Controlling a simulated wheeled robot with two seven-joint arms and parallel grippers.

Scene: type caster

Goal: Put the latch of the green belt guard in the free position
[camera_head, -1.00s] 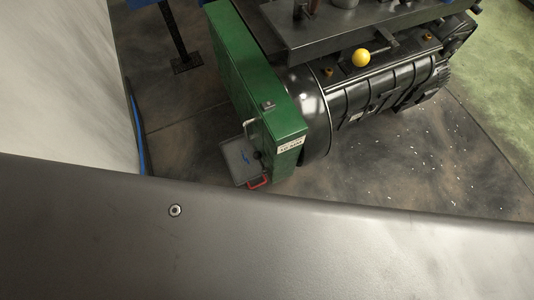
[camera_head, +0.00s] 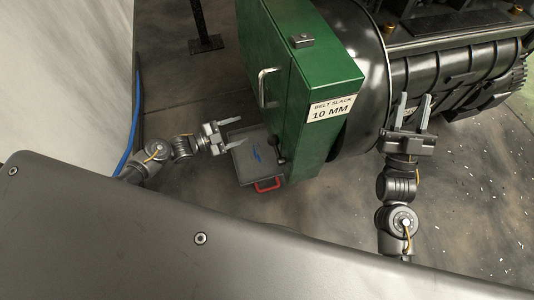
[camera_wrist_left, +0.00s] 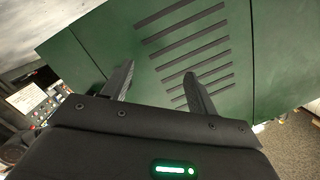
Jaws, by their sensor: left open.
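The green belt guard (camera_head: 272,35) stands upright at the upper middle of the head view, with a label reading "BELT SLACK 10 MM". A silver handle (camera_head: 265,88) is on its left face. A small grey fitting (camera_head: 301,41) is on its top, and a dark knob (camera_head: 279,150) sits low on its left side; I cannot tell which is the latch. My left gripper (camera_head: 241,130) is open and empty, left of the guard and apart from it. In the left wrist view its fingers (camera_wrist_left: 157,76) are spread before a slotted green panel (camera_wrist_left: 235,55). My right gripper (camera_head: 415,97) is open and empty, right of the guard.
A black ribbed machine housing (camera_head: 460,75) lies right of the guard. A grey case (camera_head: 250,165) with a red handle (camera_head: 267,185) is on the floor below the left gripper. A blue hose (camera_head: 137,120) runs at the left. A control panel (camera_wrist_left: 35,98) shows in the left wrist view.

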